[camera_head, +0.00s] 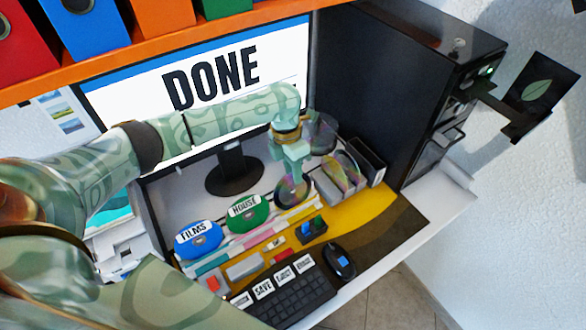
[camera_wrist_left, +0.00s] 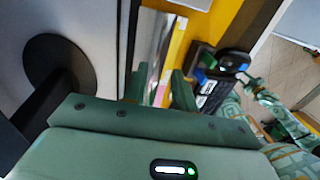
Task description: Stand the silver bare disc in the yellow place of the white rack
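The silver bare disc (camera_head: 293,191) stands on edge at the right part of the white rack (camera_head: 232,243), just below my left gripper (camera_head: 292,168). My left gripper points down over it. In the left wrist view its two fingers (camera_wrist_left: 160,90) are apart, with a gap between them. The rack's coloured strips run beneath the fingers there. I cannot make out the yellow place clearly, as the disc and gripper cover that end. My right gripper (camera_wrist_left: 252,84) shows small at the right of the left wrist view; its fingers are too small to read.
A blue FILMS disc (camera_head: 198,238) and a green HOUSE disc (camera_head: 247,212) stand in the rack. Clear discs (camera_head: 344,172) stand in a holder to the right. A monitor (camera_head: 200,75) is behind, a black tower (camera_head: 395,90) at right. A keyboard (camera_head: 290,298) and mouse (camera_head: 339,262) lie in front.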

